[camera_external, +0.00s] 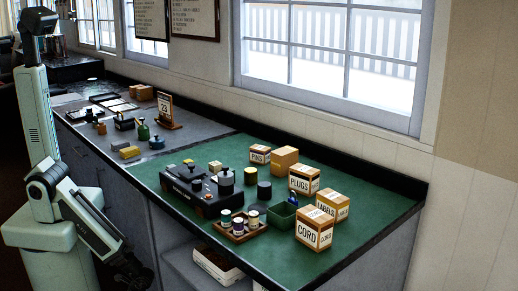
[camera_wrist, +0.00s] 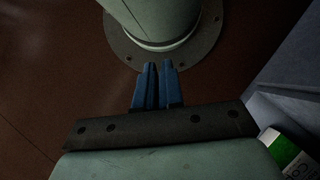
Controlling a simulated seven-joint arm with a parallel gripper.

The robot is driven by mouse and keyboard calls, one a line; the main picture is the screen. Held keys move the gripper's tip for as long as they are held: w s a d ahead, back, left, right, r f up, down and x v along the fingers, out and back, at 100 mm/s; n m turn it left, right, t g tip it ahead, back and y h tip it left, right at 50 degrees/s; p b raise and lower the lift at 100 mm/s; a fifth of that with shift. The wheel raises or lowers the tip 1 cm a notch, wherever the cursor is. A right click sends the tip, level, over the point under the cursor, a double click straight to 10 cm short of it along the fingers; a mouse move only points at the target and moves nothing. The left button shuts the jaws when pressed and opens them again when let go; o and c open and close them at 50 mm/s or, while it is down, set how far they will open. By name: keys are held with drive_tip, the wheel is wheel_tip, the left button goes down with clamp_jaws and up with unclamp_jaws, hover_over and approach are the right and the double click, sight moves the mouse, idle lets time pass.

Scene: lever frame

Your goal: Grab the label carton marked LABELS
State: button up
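The carton marked LABELS (camera_external: 341,203) is a brown box with a white label. It sits on the green counter mat (camera_external: 375,207) toward the right end, just behind the CORD carton (camera_external: 315,230), which hides its lower front. The PLUGS carton (camera_external: 304,180) stands behind it to the left. My gripper (camera_external: 138,277) hangs low at the left, in front of the counter and far from the cartons. In the wrist view my gripper (camera_wrist: 160,65) has its two blue fingers close together with nothing between them, pointing toward my base above the brown floor.
Left of the cartons are a green open bin (camera_external: 281,214), a wooden tray of small jars (camera_external: 239,229) and a black device (camera_external: 199,190). The PINS carton (camera_external: 259,154) and a plain carton (camera_external: 284,160) stand farther back. The counter's front edge (camera_external: 225,252) lies between my gripper and the cartons.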

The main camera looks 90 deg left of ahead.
drive_tip(key=o, duration=1.5)
drive_tip(key=shift+o, duration=0.2)
